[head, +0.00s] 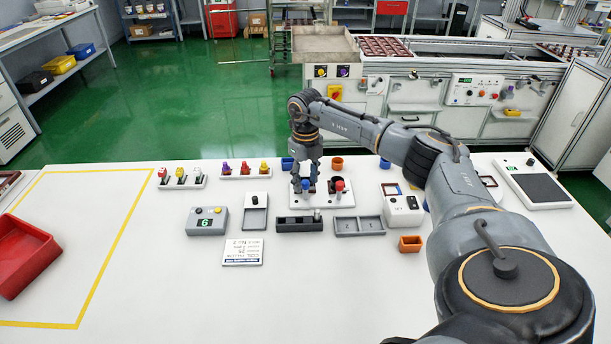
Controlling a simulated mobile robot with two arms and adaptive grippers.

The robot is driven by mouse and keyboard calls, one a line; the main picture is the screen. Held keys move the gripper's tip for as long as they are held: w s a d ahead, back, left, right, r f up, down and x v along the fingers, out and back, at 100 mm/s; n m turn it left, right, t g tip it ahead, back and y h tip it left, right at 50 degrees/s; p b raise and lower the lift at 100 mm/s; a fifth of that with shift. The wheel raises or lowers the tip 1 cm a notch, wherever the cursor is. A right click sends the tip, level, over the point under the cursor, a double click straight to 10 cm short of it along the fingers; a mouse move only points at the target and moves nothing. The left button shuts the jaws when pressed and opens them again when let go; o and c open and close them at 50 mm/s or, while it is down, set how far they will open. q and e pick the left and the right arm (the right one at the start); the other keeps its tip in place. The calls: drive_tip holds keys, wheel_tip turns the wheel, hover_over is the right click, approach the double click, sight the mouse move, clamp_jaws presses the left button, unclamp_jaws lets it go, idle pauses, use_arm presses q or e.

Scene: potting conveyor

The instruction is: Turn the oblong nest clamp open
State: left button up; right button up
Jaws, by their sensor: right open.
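A white fixture plate (346,200) stands on the white table with a blue-topped knob (305,186) and a red-topped knob (340,186). My right gripper (305,179) points straight down at the blue-topped knob, its fingers open and close around or just above it. The fingers hide part of the knob and the nest behind it, so I cannot tell whether they touch. The view is too small to tell which nest is oblong or how its clamp is turned. My left gripper is not in view.
Orange cups (411,244) and (337,163) stand nearby. A grey box (207,221) with a green display is left.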

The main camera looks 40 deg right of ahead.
sight(305, 182)
wheel_tip(305, 182, up, 12)
idle(0.5)
idle(0.4)
